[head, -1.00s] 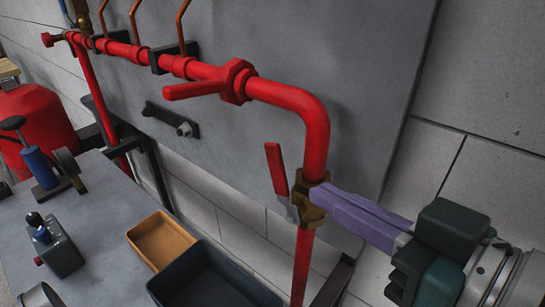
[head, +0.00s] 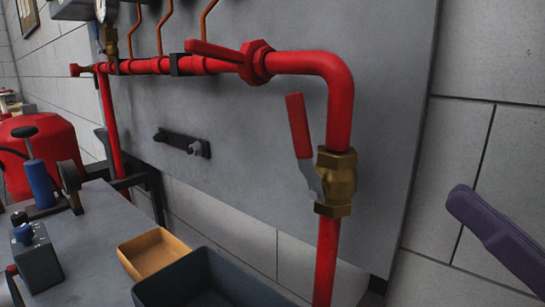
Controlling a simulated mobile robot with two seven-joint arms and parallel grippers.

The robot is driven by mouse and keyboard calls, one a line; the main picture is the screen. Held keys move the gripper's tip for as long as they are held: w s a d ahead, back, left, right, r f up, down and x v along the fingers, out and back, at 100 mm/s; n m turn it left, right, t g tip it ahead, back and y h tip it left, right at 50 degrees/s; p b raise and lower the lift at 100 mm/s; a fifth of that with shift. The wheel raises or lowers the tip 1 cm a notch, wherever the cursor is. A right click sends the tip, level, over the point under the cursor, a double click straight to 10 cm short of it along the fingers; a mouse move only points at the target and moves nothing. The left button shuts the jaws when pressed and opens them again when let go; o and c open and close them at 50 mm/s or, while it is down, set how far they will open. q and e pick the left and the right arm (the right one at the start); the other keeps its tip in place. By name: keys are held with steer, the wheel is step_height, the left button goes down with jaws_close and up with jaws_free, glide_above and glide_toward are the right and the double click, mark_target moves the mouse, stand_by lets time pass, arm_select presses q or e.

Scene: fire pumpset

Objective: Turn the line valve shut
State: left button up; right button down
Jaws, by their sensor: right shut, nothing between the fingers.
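A brass valve (head: 336,182) sits on the vertical red pipe at the right. Its lever, with a red grip (head: 298,126) and a grey lower end, points up and leans slightly left, roughly along the pipe. A second, red valve (head: 257,62) sits on the horizontal pipe above. Its red lever (head: 215,50) points left, roughly along that pipe. I cannot tell which one is the line valve. My right gripper (head: 464,203), with purple fingers, is shut and empty to the right of the brass valve, apart from it. My left gripper is not in view.
A grey table (head: 100,240) at the left holds a blue-bodied tool (head: 39,183), an orange tray (head: 152,252) and a dark bin (head: 205,280) below the valves. A grey panel (head: 240,120) stands behind the pipes. A red tank (head: 58,145) is at the far left.

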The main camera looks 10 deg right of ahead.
mark_target(304, 108)
steer(key=x, duration=0.3)
steer(key=f+x, duration=0.1)
steer(key=x, duration=0.3)
steer(key=p+x, duration=0.1)
steer(key=x, duration=0.3)
steer(key=shift+w+a+f, duration=0.2)
steer(key=shift+w+a, duration=0.2)
steer(key=shift+w, duration=0.2)
steer(key=shift+w+a+f, duration=0.15)
steer(key=shift+w+a, duration=0.25)
